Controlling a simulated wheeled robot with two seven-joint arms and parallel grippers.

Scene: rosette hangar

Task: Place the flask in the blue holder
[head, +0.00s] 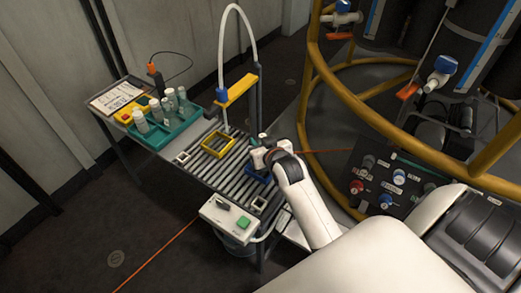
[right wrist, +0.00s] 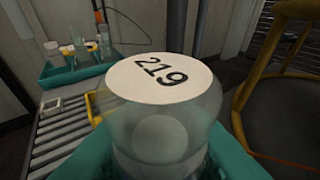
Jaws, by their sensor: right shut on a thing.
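The flask (right wrist: 165,115) fills the middle of the right wrist view. It is clear, with a round white top marked 219. The teal fingers of my right gripper (head: 259,157) are shut on it, one on each side. In the head view this gripper is over the right part of the roller rack, and the flask is mostly hidden there. The blue holder (head: 256,180) is a square frame on the rollers, just below the gripper and partly covered by it. I cannot tell whether the flask touches the holder. My left gripper is not in view.
A yellow frame (head: 217,145) and a small white frame (head: 183,157) sit on the rollers to the left. A teal tray (head: 167,133) holds several bottles. A control box (head: 229,215) with a green button is in front. A yellow tube railing (head: 312,100) stands at the right.

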